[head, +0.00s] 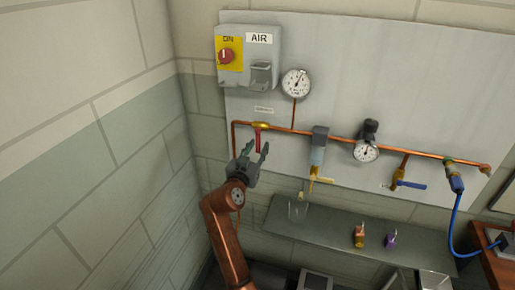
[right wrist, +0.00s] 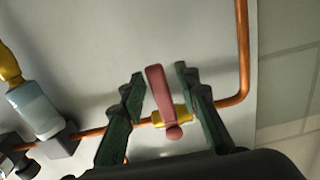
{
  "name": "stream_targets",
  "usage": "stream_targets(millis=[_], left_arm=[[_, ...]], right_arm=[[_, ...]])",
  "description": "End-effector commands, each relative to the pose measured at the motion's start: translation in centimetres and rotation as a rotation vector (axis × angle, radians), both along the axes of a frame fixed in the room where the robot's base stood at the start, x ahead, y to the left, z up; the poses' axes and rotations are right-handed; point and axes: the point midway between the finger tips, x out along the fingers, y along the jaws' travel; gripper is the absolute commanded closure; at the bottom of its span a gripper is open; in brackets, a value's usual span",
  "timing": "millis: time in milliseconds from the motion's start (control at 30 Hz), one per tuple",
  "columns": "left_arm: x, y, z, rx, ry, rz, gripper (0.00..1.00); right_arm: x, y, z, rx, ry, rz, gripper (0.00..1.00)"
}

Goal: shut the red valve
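The red valve has a brass body (head: 260,126) on the copper pipe at the upper left of the panel. Its red handle (head: 257,137) appears to point down, across the pipe. In the right wrist view the handle (right wrist: 160,90) lies between my two green-black fingers, with a visible gap on each side. My right gripper (head: 254,150) is open just below and in front of the valve and partly overlaps the handle's lower end in the head view. It also shows in the right wrist view (right wrist: 160,71). My left gripper is not in view.
A grey AIR box (head: 262,55) has a red knob (head: 225,56) set at ON. Gauges (head: 296,82), a filter (head: 317,158) and a blue-handled valve (head: 410,184) share the panel. A shelf (head: 330,231) below holds orange (head: 359,236) and purple (head: 390,240) padlock-like items.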

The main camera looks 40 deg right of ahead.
Motion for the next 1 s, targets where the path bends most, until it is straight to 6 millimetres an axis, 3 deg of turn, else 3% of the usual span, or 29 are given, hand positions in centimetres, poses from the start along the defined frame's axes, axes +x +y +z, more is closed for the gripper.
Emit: stream_targets(millis=[367,800,1000], left_arm=[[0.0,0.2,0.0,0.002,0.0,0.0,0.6],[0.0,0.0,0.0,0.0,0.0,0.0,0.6],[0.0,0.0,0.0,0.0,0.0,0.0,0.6]], right_arm=[[-0.3,0.5,0.2,-0.003,-0.002,0.001,0.68],[-4.5,7.5,0.0,0.0,0.0,0.002,0.68],[-5.9,9.7,0.1,-0.001,0.0,0.001,0.68]])
